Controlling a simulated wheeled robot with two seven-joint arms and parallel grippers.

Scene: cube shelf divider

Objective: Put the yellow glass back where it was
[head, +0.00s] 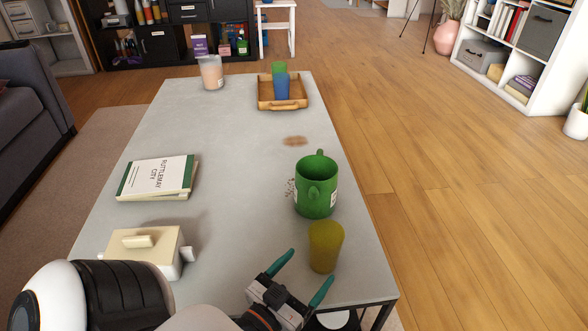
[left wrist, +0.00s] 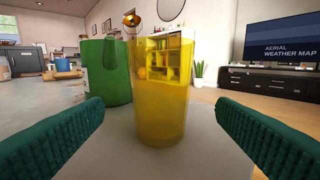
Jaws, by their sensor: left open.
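The yellow glass (head: 325,246) stands upright on the grey table (head: 235,150) near its front right corner. It is see-through and also shows in the left wrist view (left wrist: 161,95), centred between my fingers. My left gripper (head: 299,275) is open and empty, just in front of the glass in the head view, its green fingers pointing towards it. In the left wrist view my left gripper (left wrist: 160,130) has a finger on each side, with gaps to the glass. My right gripper is not in view.
A green mug (head: 316,188) stands close behind the glass and shows in the left wrist view (left wrist: 104,72). A wooden tray (head: 283,104) holds a blue and a green cup. A brown stain, books (head: 157,178), a cream teapot (head: 146,249) and a candle (head: 211,72) are further off.

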